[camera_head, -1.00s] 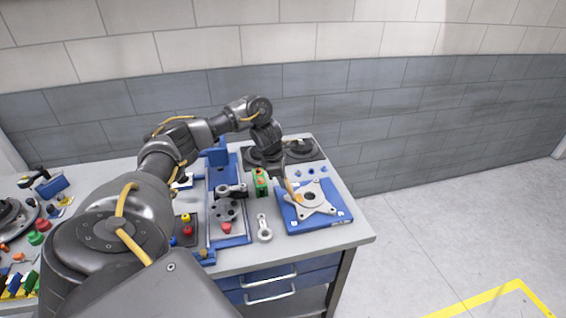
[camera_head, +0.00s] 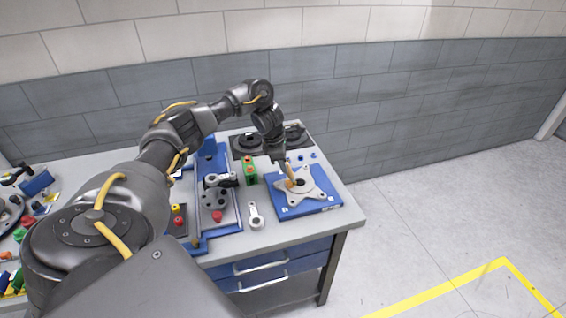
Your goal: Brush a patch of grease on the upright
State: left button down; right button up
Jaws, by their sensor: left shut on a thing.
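The upright is a light grey, star-shaped metal part (camera_head: 318,193) lying flat on a blue fixture plate (camera_head: 327,205) at the right end of the bench. My left gripper (camera_head: 279,157) comes down from above at the upright's back left. It is shut on a small brush with a tan handle (camera_head: 289,170). The brush points down, and its orange-brown end is over or against the upright near the central hub. I cannot tell whether it touches. No grease patch can be made out at this size. My right gripper is out of view.
A green block (camera_head: 250,171) stands just left of the fixture plate. A silver link (camera_head: 255,215) lies in front. Dark round parts sit on a mat (camera_head: 236,145) behind. A blue fixture (camera_head: 229,228) and a tray with colored knobs lie left. Bare bench shows near the front edge.

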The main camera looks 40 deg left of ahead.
pick_arm(q)
jog(key=shift+r+p, duration=2.3)
jog(key=shift+r, duration=0.55)
jog(key=shift+a, duration=0.1)
jog(key=shift+r+p, duration=0.6)
jog(key=shift+r, duration=0.1)
jog(key=shift+r+p, duration=0.45)
jog(key=shift+r, duration=0.4)
jog(key=shift+f, duration=0.1)
